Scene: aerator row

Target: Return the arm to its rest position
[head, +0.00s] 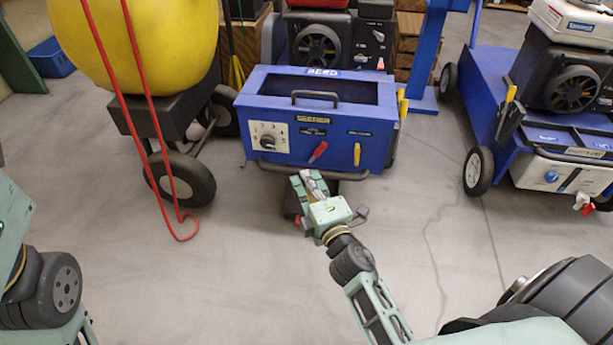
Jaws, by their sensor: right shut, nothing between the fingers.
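My right arm reaches up from the lower right of the head view. My right gripper (309,185) is shut and holds nothing. It hangs in front of the lower front of a blue seeder box (220,102), below its dark bar. I cannot tell whether it touches the box. The box has a dial (267,139), a red lever (318,152) and a yellow lever (357,154) on its front panel. Part of my left arm shows at the left edge, but its gripper is out of view.
A yellow tank (150,50) on a wheeled cart stands at the left, with a red cord (139,110) looping to the floor. A blue cart (490,90) with an engine stands at the right. The grey floor (240,270) in front is clear.

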